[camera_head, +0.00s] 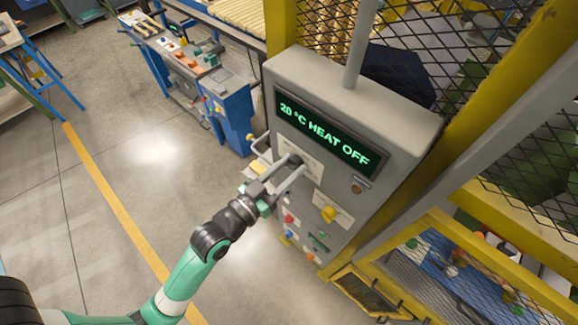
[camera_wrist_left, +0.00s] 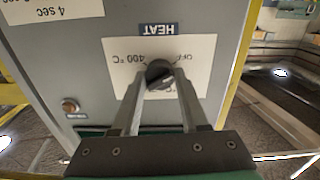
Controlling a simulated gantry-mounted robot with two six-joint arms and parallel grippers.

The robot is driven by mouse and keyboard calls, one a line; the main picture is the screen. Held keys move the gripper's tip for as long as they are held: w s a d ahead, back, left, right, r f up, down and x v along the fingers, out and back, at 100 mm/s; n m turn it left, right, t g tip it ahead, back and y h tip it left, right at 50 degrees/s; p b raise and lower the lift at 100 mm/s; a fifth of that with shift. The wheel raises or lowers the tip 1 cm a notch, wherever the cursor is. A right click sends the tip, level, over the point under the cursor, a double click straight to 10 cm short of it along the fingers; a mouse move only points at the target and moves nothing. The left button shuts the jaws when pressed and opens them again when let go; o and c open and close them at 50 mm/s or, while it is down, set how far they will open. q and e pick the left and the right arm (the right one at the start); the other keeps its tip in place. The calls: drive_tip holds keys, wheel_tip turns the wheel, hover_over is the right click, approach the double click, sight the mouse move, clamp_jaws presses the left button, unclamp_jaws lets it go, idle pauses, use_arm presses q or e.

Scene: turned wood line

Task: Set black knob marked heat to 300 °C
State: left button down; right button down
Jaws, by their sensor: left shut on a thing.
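The black heat knob (camera_wrist_left: 159,73) sits on a white dial plate (camera_wrist_left: 198,50) under an inverted HEAT label (camera_wrist_left: 158,29) in the left wrist view. My left gripper (camera_wrist_left: 161,80) is shut on the knob, one finger on each side. It also shows in the head view (camera_head: 291,170), reaching the grey panel. The plate reads 400 °C at left and OFF at right; a lower °C mark is partly hidden by the fingers. A pale pointer line on the knob is too small to read surely. The display (camera_head: 325,133) reads 20 °C HEAT OFF.
A yellow knob (camera_head: 328,213) and several coloured buttons sit lower on the grey control cabinet (camera_head: 395,115). A yellow frame with mesh stands to its right. A blue workbench (camera_head: 236,118) stands behind at left. The floor at left is open.

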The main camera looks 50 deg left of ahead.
use_arm(q)
drive_tip(key=shift+m, duration=0.3)
drive_tip(key=m, duration=0.3)
drive_tip(key=shift+m, duration=0.3)
drive_tip(key=m+b, duration=0.1)
drive_tip(key=m, duration=0.2)
drive_tip(key=shift+m, duration=0.3)
drive_tip(key=shift+m+b, duration=0.4)
drive_tip(key=shift+m, duration=3.6)
drive_tip(key=shift+d, duration=0.1)
drive_tip(key=shift+c, duration=2.1)
unclamp_jaws()
